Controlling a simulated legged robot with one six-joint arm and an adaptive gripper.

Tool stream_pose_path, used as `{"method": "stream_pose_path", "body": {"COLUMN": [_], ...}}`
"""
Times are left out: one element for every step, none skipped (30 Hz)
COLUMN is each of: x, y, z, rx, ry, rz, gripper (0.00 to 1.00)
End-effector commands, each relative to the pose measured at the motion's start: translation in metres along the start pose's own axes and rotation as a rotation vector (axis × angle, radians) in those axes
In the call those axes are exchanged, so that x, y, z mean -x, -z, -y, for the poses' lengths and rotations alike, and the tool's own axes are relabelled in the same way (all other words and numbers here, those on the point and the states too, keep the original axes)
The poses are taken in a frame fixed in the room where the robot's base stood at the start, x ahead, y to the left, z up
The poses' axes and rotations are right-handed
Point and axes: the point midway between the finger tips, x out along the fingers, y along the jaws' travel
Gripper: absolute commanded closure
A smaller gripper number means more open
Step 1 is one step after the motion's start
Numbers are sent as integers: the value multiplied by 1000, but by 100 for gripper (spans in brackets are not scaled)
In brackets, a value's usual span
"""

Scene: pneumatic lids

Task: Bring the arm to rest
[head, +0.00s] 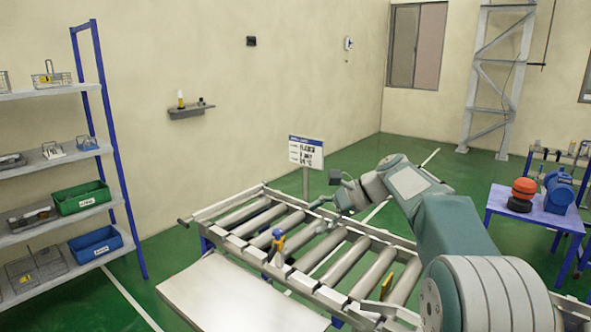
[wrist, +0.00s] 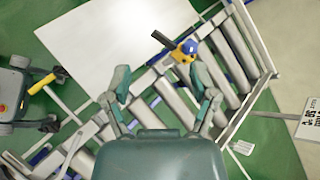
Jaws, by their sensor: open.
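My gripper (wrist: 166,92) is open and empty in the wrist view, with its two fingers spread wide apart. It hangs over the roller conveyor (wrist: 232,52), whose rollers show between and beyond the fingers. In the head view my arm reaches from the lower right out over the conveyor (head: 345,262), and my gripper (head: 322,204) is small above its far part. A small yellow and blue device (head: 277,240) stands on the conveyor's near side; it also shows in the wrist view (wrist: 186,51), ahead of the fingers and apart from them.
A white panel (head: 225,298) adjoins the conveyor's near side. A sign on a post (head: 306,152) stands behind it. A blue table (head: 535,208) with a red and black item (head: 521,194) is at the right. A shelf rack (head: 113,150) with bins stands at the left. Green floor lies open behind.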

Motion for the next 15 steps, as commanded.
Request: {"method": "stream_pose_path", "body": {"x": [6,9,12,15,17,21,24,26,30,33,35,38,40,43,46], "y": [-12,-17,-22,-27,-31,-36,-39,-42,-47,-50,-53,-56,-58,-61,-63], "z": [-12,-18,-28,-36,-43,-54,-63,-71,-83,-92,-101,-114,-124,-134,-147], "rx": [45,73,110,139,166,205,234,264,305,335,366,407,438,471,514], "ry": [-10,-17,-28,-36,-45,-58,-69,-80,-95,-108,-121,-140,-153,-169,-189], "rz": [-44,-71,-105,-131,-157,-191,-216,-242,-275,-299,-323,-355,-378,-400,-431], "gripper": [25,25,25,25,25,25,25,25,25,25,25,25,25,25,25]}}
